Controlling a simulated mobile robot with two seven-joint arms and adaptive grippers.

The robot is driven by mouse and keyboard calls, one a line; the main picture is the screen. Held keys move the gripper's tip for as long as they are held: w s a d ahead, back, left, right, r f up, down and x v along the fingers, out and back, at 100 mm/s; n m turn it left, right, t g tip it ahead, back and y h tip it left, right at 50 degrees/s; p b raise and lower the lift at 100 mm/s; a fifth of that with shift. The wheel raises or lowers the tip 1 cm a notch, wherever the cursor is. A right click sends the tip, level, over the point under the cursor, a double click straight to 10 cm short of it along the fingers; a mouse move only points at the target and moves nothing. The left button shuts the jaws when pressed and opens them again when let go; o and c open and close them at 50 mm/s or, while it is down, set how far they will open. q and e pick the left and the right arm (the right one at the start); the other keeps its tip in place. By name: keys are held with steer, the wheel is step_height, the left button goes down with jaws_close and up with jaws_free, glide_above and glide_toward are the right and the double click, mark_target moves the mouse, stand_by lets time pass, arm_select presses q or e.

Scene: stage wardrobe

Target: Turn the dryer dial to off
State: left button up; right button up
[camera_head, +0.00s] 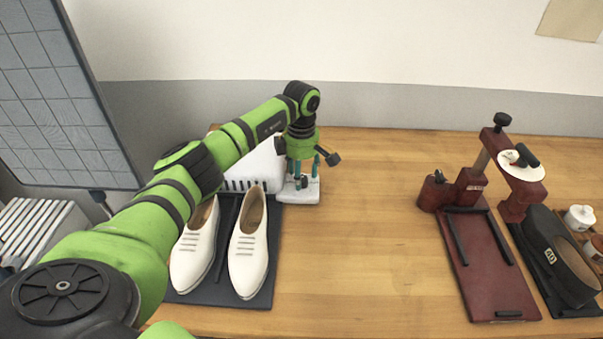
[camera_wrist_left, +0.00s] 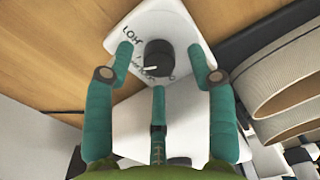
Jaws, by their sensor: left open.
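The white dryer (camera_head: 255,168) stands behind a pair of white shoes, and its slotted front is partly hidden by my left arm. Its white control panel (camera_head: 302,197) juts out on the right side. In the left wrist view the black round dial (camera_wrist_left: 159,54) sits on this panel, with a white pointer mark toward the lower left, beside a small printed label. A label like "HOT" is above left; another, partly hidden, is at lower right. My left gripper (camera_head: 306,181) points down over the panel. Its teal fingers (camera_wrist_left: 160,72) are open and spread around the dial; contact is unclear.
The white shoes (camera_head: 249,243) stand on a dark mat (camera_head: 268,285) in front of the dryer. The wooden table (camera_head: 375,230) between is clear.

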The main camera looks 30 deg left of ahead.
arm_select(q)
steer(key=shift+f, duration=0.7)
jaws_close()
arm_select(e)
steer(key=shift+s+d+r, duration=0.1)
steer(key=shift+s+r, duration=0.05)
steer(key=shift+s, duration=0.65)
